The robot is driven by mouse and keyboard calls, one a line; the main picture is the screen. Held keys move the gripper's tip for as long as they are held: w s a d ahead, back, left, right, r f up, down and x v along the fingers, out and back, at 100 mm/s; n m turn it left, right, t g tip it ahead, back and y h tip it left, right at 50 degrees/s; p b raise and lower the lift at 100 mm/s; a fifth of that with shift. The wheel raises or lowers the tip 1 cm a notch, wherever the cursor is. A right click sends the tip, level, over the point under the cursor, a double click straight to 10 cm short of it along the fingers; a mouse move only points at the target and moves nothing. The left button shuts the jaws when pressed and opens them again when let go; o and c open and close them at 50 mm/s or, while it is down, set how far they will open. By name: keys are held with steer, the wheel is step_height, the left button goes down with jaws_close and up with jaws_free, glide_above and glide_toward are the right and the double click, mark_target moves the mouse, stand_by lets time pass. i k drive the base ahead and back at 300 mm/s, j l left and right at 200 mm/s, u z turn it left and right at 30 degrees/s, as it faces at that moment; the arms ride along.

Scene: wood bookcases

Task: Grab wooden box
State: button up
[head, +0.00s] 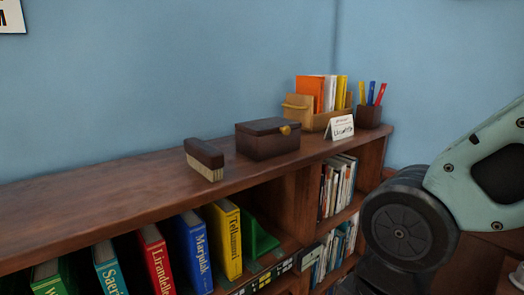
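A dark brown wooden box (267,141) with a closed lid and a small gold clasp sits on top of the wood bookcase (110,200), near the middle of the head view. It stands apart from the things on both sides of it. My gripper is not in view; only a part of my arm shows at the right edge, well to the right of the box.
A brush (204,160) lies just left of the box. To its right stand a small white card (340,128), a light wood organizer (299,112) with papers, and a pen cup (369,116). Books (225,241) fill the shelves below. The bookcase top at left is clear.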

mark_target(266, 146)
steer(key=i+l+u, duration=0.15)
steer(key=u, duration=0.2)
steer(key=i+l+u, duration=0.1)
steer(key=u, duration=0.25)
steer(key=i+l+u, duration=0.1)
steer(key=l+u, duration=0.25)
